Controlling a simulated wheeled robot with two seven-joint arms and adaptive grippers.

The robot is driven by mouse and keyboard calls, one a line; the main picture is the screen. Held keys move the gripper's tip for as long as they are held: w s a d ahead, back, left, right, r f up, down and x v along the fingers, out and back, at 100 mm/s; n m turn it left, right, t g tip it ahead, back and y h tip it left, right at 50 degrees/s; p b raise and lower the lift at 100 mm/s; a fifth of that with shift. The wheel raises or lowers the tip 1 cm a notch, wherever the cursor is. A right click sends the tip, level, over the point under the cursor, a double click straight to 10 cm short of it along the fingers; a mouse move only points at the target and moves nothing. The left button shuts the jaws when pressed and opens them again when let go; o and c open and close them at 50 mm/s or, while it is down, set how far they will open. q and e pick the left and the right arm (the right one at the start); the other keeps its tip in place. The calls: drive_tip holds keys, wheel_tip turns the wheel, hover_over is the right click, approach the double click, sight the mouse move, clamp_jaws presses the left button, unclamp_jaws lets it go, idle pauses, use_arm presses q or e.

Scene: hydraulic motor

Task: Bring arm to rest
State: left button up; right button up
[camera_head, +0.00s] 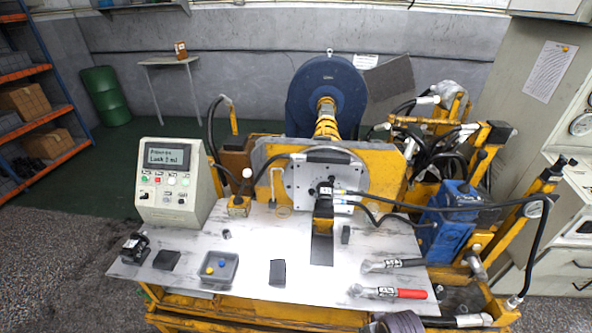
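Neither of my grippers shows in the head view, and I see no arm of mine that I can be sure of. The hydraulic motor rig stands in the middle, with a large blue motor (327,97) behind a yellow frame (384,172). A black and yellow part (323,207) sits in front of the plate, with hoses running to the right.
A white worktable (255,238) bears a control box (175,182) with a lit screen, a grey tray (219,268) with yellow and blue pieces, a black block (277,273), a black-handled tool (393,264) and a red-handled tool (388,292). A blue unit (449,222) stands right. A dark round part (402,323) shows at the bottom edge.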

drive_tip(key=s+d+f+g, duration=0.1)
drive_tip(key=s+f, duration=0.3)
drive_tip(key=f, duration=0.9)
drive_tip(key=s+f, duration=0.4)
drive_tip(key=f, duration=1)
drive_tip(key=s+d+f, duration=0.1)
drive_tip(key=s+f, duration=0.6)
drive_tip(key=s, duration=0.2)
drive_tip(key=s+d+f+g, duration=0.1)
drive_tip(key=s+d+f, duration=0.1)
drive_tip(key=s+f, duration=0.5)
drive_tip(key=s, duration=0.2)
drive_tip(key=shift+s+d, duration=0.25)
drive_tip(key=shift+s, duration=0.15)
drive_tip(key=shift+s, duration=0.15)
